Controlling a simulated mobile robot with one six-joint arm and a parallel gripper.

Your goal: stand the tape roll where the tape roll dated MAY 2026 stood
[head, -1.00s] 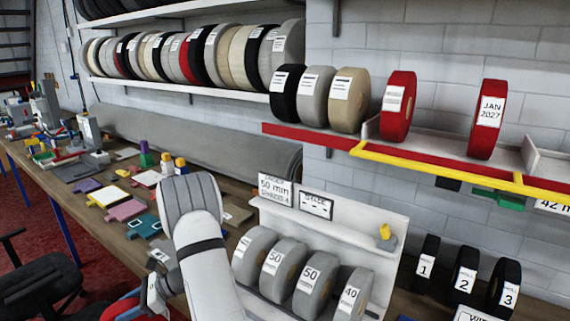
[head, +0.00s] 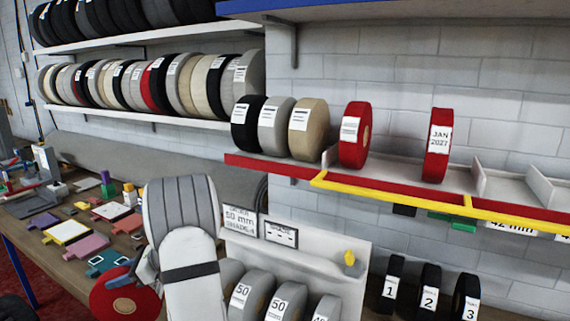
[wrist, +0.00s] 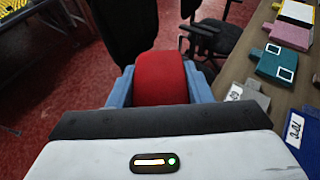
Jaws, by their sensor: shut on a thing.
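My gripper (head: 142,272) is shut on a red tape roll (head: 118,296), held left of my arm in the head view, over the floor side of the bench. In the wrist view the red roll (wrist: 160,78) sits between the blue fingers; no label on it shows. On the yellow-edged red shelf, a red roll labelled JAN 2027 (head: 437,146) stands upright. Another red roll (head: 354,136) stands to its left, its label too small to read. Bare shelf (head: 400,168) lies between them, and an empty bay (head: 458,178) lies right of JAN 2027. No MAY 2026 label is readable.
Black, grey and cream rolls (head: 308,128) stand left on the same shelf. Low dividers (head: 480,180) split its right part. Below are a white rack of grey rolls (head: 288,296) and numbered black rolls (head: 428,291). A blue-edged shelf (head: 330,8) hangs above. Bench items (head: 66,232) lie left.

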